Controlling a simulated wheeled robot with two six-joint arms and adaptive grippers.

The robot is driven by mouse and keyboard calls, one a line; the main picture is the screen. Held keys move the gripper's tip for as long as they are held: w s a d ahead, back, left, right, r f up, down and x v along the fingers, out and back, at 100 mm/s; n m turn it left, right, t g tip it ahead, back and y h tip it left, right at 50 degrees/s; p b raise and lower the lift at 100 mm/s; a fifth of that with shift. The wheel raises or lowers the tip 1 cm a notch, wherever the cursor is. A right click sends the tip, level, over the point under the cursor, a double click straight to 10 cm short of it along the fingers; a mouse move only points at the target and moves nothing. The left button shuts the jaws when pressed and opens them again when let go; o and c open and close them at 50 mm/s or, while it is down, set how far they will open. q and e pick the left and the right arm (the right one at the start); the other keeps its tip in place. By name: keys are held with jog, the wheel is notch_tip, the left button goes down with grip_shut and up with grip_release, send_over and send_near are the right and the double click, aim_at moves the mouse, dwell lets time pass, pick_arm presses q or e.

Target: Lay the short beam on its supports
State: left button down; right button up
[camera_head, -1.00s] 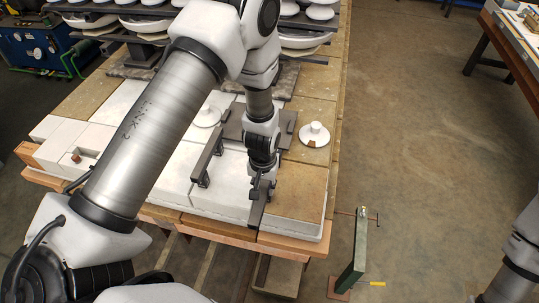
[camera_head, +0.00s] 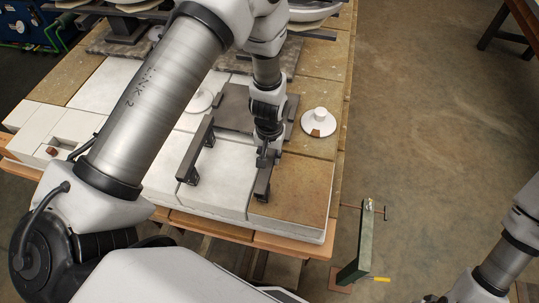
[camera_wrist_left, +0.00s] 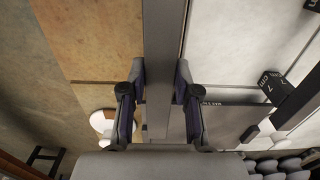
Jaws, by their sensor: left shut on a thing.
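My left gripper (camera_head: 266,158) is shut on the short beam (camera_head: 263,184), a dark grey bar. In the left wrist view the beam (camera_wrist_left: 163,50) runs up the middle between the two fingers (camera_wrist_left: 161,100). In the head view its near end points toward the table's front edge, over or near the seam between a white slab and a brown slab. I cannot tell whether it touches anything below. To its left a dark raised bar (camera_head: 198,146) stands on the white slabs; a block marked "7 cm" (camera_wrist_left: 272,86) shows beside it in the wrist view. My right gripper is out of view.
A dark grey plate (camera_head: 232,103) lies behind the gripper. A white insulator piece (camera_head: 319,123) stands right of it, and another (camera_head: 200,100) is left. Stacked white insulators are at the back. A green stand (camera_head: 357,245) is on the floor at right.

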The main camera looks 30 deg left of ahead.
pick_arm(q)
jog(key=shift+s+f, duration=0.15)
jog(key=shift+f, duration=0.2)
jog(key=shift+d+f+b, duration=0.1)
jog(key=shift+f+b, duration=0.05)
jog(key=shift+b, duration=0.15)
jog(key=c, duration=0.8)
grip_release()
jog(key=shift+c, duration=0.2)
jog(key=shift+r+p, duration=0.35)
jog(key=shift+r, duration=0.1)
notch_tip(320, 180, up, 12)
jog(key=b, duration=0.2)
jog(key=shift+r+b, duration=0.15)
jog(key=shift+b, duration=0.15)
